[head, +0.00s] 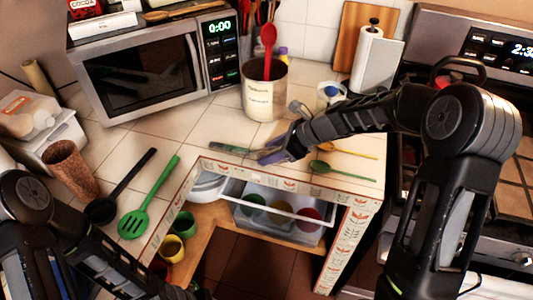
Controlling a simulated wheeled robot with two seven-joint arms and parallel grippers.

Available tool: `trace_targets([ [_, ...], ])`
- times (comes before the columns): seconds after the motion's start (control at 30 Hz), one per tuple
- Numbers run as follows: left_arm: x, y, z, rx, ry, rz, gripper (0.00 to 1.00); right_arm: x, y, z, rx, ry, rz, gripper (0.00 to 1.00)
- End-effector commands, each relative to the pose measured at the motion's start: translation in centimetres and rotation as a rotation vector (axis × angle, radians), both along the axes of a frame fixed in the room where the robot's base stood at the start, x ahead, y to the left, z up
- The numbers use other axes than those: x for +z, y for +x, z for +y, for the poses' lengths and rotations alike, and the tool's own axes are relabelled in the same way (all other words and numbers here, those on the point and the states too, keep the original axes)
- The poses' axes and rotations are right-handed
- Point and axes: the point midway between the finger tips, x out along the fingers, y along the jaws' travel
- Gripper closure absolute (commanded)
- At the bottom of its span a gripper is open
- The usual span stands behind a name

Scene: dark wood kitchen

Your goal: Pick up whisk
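My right gripper (268,155) reaches in from the right and is low over the counter near its front edge, in front of the metal canister (265,95). A thin grey-green utensil (228,148) lies on the counter just left of the fingertips. It may be the whisk, but its head is not clear, and I cannot tell whether the fingers touch it. The finger gap is too small and dark to read. My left arm shows at the lower left. Its gripper is low at the bottom edge and too dark to read.
A green slotted spatula (133,222) and black ladle (104,210) lie left. A green spoon (340,172) and yellow utensil (345,149) lie right of the gripper. A microwave (150,70) and paper towel roll (368,60) stand behind. An open drawer (280,208) is below.

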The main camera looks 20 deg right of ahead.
Motion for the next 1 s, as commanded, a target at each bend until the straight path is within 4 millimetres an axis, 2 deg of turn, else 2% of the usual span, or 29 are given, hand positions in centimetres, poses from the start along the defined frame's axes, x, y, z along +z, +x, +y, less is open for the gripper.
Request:
trace_targets([
  [0.07,0.0,0.0,0.0,0.000,0.000,0.000,0.64,0.0,0.0,0.0,0.000,0.000,0.000,0.62],
  [0.53,0.0,0.0,0.0,0.000,0.000,0.000,0.64,0.0,0.0,0.0,0.000,0.000,0.000,1.00],
  [0.83,0.0,0.0,0.0,0.000,0.000,0.000,0.64,0.2,0.0,0.0,0.000,-0.001,-0.001,1.00],
  [1.0,0.0,0.0,0.0,0.000,0.000,0.000,0.64,1.7,0.1,0.0,0.001,0.000,-0.004,1.00],
])
